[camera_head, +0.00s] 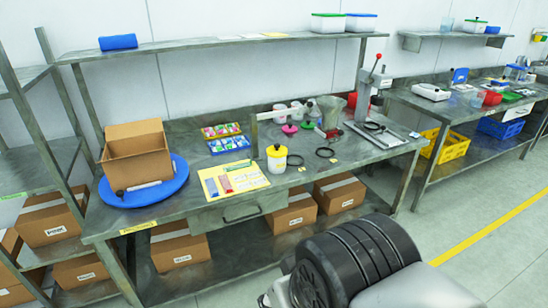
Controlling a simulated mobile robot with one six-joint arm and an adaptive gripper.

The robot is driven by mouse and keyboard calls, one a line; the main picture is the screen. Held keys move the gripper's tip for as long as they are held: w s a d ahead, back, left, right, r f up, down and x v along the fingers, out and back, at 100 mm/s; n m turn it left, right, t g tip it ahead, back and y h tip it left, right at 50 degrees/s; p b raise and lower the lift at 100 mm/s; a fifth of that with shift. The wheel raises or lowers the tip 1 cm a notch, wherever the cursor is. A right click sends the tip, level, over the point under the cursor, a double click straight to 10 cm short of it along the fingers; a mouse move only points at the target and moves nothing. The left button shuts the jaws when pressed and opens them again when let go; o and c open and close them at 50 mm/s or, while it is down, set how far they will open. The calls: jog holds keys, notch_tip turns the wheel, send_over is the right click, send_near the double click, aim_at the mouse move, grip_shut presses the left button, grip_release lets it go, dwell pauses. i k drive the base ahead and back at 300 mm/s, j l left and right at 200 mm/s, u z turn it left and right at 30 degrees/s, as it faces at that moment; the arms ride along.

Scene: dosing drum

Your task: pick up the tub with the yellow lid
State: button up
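The tub with the yellow lid (277,162) stands upright on the metal workbench (330,171), near the middle of its front half. It is small and white, with a dark knob on top of the lid. My gripper is not in view; only dark ridged and pale parts, likely of my own body, show at the bottom.
A cardboard box (136,155) on a blue round plate (150,196) is at the bench's left. A blue tray (229,146) lies behind the tub. A shelf (220,43) spans above.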

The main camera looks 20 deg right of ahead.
aim_at(276, 166)
jog(key=i+l+u, duration=0.15)
jog(key=i+l, duration=0.3)
jog(key=i+l+u, duration=0.1)
jog(key=i+l, duration=0.35)
jog(key=i+l+u, duration=0.15)
jog(key=i+l, duration=0.25)
jog(key=l, duration=0.15)
jog(key=i+l+u, duration=0.15)
jog(key=i+l, duration=0.25)
jog(key=l, duration=0.2)
